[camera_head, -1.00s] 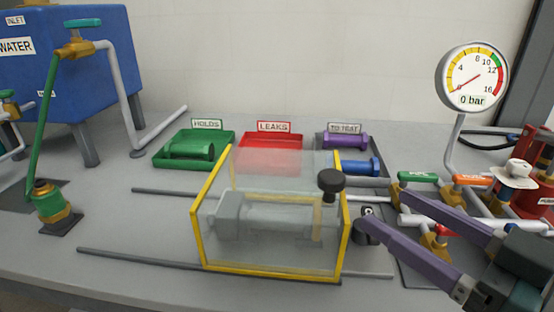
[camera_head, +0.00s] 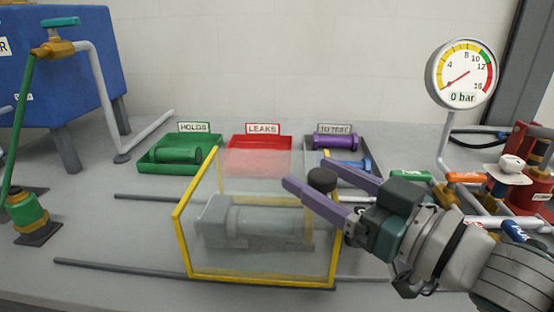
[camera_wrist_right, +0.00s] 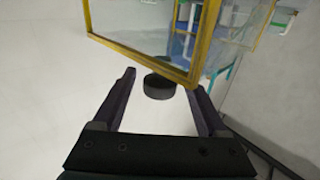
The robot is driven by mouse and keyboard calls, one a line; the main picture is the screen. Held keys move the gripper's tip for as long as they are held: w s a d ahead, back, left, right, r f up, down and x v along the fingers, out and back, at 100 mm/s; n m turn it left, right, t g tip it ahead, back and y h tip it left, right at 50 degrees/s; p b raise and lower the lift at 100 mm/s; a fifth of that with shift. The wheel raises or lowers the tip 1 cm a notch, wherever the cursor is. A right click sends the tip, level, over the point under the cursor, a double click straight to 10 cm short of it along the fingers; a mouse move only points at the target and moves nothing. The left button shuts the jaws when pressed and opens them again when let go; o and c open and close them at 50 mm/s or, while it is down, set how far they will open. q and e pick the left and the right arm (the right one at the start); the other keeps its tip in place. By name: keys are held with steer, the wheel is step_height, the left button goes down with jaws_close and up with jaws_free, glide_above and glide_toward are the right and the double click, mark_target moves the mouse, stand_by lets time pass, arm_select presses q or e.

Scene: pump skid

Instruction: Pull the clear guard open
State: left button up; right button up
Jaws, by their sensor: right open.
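The clear guard (camera_head: 262,262) is a see-through box with yellow edges, standing over a grey cylinder fixture (camera_head: 255,222) on the bench. A dark round knob (camera_head: 322,180) sits at its right side; the knob also shows in the right wrist view (camera_wrist_right: 159,86), beside the guard's yellow frame (camera_wrist_right: 140,52). My right gripper (camera_head: 315,178) is open, its two purple fingers on either side of the knob. In the wrist view the knob lies between the fingers (camera_wrist_right: 162,90) with gaps on both sides, so they do not appear to touch it. My left gripper is not in view.
Two grey rails (camera_head: 150,270) run along the bench by the guard. Behind stand a green tray (camera_head: 150,165), a red tray (camera_head: 240,142) and a to-test tray (camera_head: 372,170). Valves and pipes (camera_head: 465,190) crowd the right, under a gauge (camera_head: 461,75) reading 0 bar.

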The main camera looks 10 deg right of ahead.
jaws_close()
stand_by(0.6)
stand_by(0.8)
